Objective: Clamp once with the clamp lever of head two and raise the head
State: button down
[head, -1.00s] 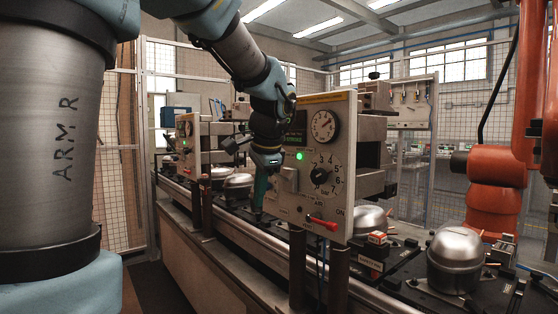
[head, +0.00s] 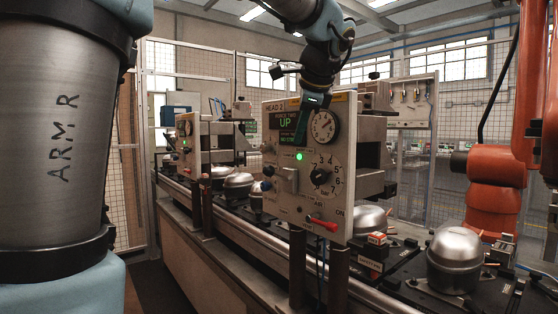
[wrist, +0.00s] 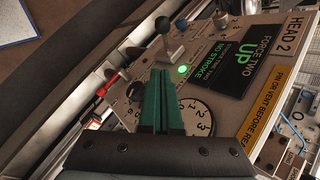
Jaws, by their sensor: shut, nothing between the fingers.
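The head two panel (head: 330,205) is a pale upright plate labelled HEAD 2. Its green display (head: 286,121) reads FORCE TWO, UP; the wrist view also shows NO STROKE on the display (wrist: 238,60). The clamp lever, a short stem with a dark knob (head: 267,170), sticks out at the panel's left; it also shows in the wrist view (wrist: 163,28). My gripper (wrist: 162,72) is shut and empty, its green fingers side by side in front of the panel. In the head view my gripper (head: 300,140) hangs by the display, above and right of the lever, apart from it.
A green lamp (head: 299,156) is lit beside the lever. A dial knob (head: 319,177), a round gauge (head: 323,126) and a red AIR handle (head: 322,223) share the panel. Silver compressors (head: 455,258) stand along the line. An orange robot arm (head: 493,190) is at right.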

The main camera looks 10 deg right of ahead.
jog(key=p, duration=0.1)
send_near(276, 175)
jog(key=d+f, duration=0.2)
jog(key=shift+w+a+f+p, duration=0.35)
jog(key=shift+w+a, duration=0.25)
jog(key=shift+a, duration=0.05)
jog(key=shift+w+a+f+p, duration=0.35)
jog(key=shift+w+a+f, duration=0.05)
jog(key=shift+w+a, duration=0.25)
jog(key=shift+s+a+f+b, duration=0.1)
jog(key=shift+f+b, duration=0.15)
jog(key=shift+b, duration=0.65)
